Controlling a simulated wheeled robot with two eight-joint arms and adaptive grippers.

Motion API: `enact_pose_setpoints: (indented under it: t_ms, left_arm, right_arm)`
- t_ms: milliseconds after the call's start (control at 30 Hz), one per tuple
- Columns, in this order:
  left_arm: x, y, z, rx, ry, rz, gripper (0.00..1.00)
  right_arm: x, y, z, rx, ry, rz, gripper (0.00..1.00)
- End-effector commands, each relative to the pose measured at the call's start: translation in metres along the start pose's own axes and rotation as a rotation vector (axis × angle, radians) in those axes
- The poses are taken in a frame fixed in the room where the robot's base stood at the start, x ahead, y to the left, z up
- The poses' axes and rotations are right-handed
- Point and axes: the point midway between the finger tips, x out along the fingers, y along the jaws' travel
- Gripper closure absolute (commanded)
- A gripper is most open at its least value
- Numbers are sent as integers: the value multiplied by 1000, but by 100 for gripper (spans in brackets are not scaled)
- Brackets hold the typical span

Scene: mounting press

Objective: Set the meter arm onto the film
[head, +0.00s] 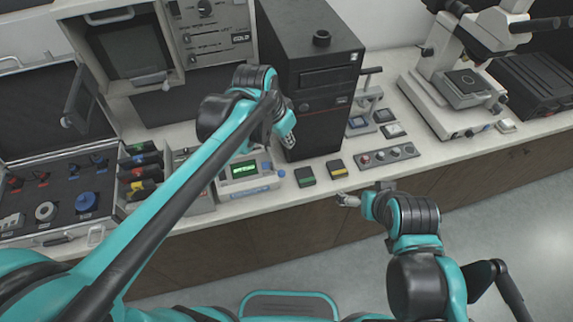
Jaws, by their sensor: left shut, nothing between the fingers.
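A grey meter with a lit green display (244,169) stands near the bench's front edge, with blue knobs at its right. The meter's arm is not clearly made out; my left arm covers part of that area. I cannot pick out the film with certainty. My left gripper (289,140) is shut and empty, above the bench behind the meter and in front of the black tower. My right gripper (342,200) is at the bench's front edge, right of the meter and pointing left. Its fingers are too small to judge.
A black tower unit (318,120) stands behind the meter. A green-and-black block (305,177), a yellow-and-black block (336,168) and a button panel (388,155) line the front. A small lever stand (364,112) and a microscope (450,90) are at right, an open case (60,195) at left.

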Motion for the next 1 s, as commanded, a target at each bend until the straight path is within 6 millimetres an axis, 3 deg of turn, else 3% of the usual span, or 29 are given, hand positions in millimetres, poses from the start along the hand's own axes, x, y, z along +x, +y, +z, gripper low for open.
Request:
enact_pose_setpoints:
  t_ms: [200, 333, 767, 1000]
  left_arm:
    - [2, 0, 0, -1, 0, -1, 100]
    - [14, 0, 1, -1, 0, -1, 100]
    - [103, 0, 1, -1, 0, -1, 100]
    - [96, -1, 33, -3, 1, -2, 100]
  right_arm:
    - [1, 0, 1, 0, 0, 0, 0]
    - [5, 0, 4, 0, 0, 0, 0]
    - [32, 0, 23, 0, 0, 0, 0]
    - [38, 0, 27, 0, 0, 0, 0]
